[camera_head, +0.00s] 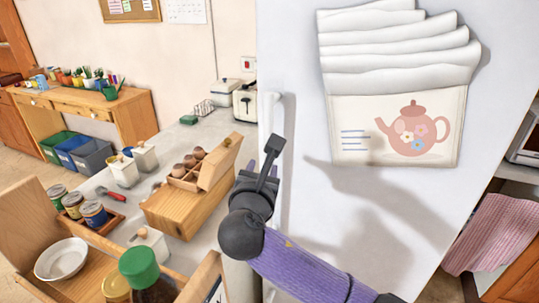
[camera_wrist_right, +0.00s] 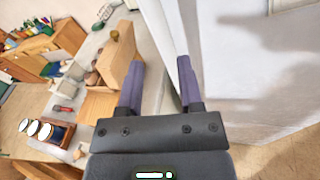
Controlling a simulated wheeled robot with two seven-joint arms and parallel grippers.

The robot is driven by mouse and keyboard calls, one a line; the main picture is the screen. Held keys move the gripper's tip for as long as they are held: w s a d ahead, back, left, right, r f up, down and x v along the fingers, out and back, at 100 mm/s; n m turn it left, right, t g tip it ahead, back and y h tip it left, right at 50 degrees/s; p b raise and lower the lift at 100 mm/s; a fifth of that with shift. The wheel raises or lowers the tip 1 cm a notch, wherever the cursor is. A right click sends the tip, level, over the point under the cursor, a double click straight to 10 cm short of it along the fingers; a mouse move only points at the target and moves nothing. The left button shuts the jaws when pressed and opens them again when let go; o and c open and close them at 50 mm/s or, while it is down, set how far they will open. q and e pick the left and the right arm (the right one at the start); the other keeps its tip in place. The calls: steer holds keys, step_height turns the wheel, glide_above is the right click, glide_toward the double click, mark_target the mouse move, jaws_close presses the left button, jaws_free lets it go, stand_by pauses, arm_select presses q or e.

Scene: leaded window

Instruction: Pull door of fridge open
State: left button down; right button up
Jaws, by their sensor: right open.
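The fridge door (camera_head: 375,200) is a large pale, upright panel filling the right half of the head view. It looks shut. Its white vertical handle (camera_head: 273,112) runs along the left edge; my gripper hides part of it. My right gripper (camera_head: 270,155) is open beside the handle, in front of the door's left edge. In the right wrist view, the two purple-padded fingers (camera_wrist_right: 158,85) are spread apart. The door's edge (camera_wrist_right: 172,45) shows beyond them, close to the right finger. I cannot tell whether either finger touches the handle. My left gripper is not in view.
Left of the fridge, a counter (camera_head: 175,150) holds an egg box (camera_head: 188,178), jars, canisters, a toaster (camera_head: 245,102) and a wooden crate with a white bowl (camera_head: 61,259). A paper holder (camera_head: 395,125) hangs on the door. A pink towel (camera_head: 492,235) hangs at right.

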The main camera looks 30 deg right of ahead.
mark_target(267, 135)
steer(key=w+d+r, duration=0.1)
steer(key=w+d, duration=0.1)
steer(key=w+d+r+n+h+b, duration=0.1)
steer(key=w+d, duration=0.1)
steer(key=w, duration=0.1)
steer(key=w+d+r+n, duration=0.1)
steer(key=w, duration=0.2)
steer(key=shift+w+d+r+t, duration=0.1)
steer(key=shift+w+d+t, duration=0.15)
steer(key=shift+d+t, duration=0.15)
steer(key=shift+w+d+b, duration=0.25)
steer(key=shift+w+b, duration=0.05)
steer(key=shift+w, duration=0.05)
steer(key=c, duration=0.6)
jaws_close()
